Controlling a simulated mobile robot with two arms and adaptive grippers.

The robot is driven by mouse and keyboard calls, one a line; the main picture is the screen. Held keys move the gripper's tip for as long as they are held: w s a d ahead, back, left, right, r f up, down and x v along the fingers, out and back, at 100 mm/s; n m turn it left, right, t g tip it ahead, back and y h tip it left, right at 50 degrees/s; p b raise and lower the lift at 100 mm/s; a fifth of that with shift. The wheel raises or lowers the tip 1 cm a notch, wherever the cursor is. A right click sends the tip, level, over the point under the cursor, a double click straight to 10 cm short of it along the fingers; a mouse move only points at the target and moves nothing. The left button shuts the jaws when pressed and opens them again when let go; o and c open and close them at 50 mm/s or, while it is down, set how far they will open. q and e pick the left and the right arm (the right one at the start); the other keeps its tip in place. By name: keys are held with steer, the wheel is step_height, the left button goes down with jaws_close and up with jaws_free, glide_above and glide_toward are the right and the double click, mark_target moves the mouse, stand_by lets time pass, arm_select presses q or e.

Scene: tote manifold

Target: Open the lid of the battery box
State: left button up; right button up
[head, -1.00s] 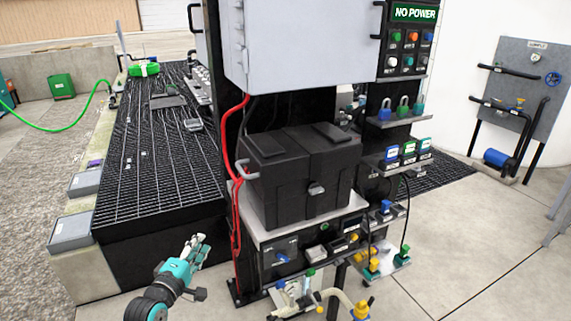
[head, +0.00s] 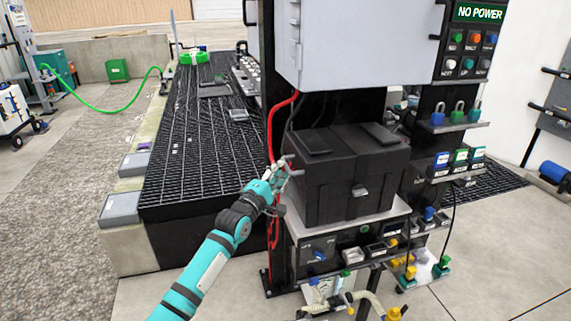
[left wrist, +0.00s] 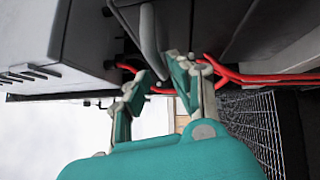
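The battery box (head: 345,178) is black and stands on a metal shelf below a grey cabinet. Its lid (head: 345,142) is down, with a grey latch (head: 360,191) on the front. A grey handle on the box's left side shows in the left wrist view (left wrist: 149,40). My left gripper (head: 284,170) is at that left side, by the handle. In the left wrist view the fingers (left wrist: 161,72) are apart, with the handle's end at the tips. I cannot tell whether they touch it. My right gripper is out of view.
Red cables (head: 271,130) hang close behind my left gripper and cross the left wrist view. The grey cabinet (head: 355,45) overhangs the box. A panel with knobs (head: 319,252) sits under the shelf. A black grated platform (head: 200,150) lies to the left.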

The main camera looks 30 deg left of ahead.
arm_select(q)
steer(key=shift+w+a+r, duration=0.1)
steer(key=shift+w+r, duration=0.05)
steer(key=shift+w, duration=0.8)
steer(key=shift+w+a+r, duration=0.1)
steer(key=shift+w, duration=0.8)
jaws_close()
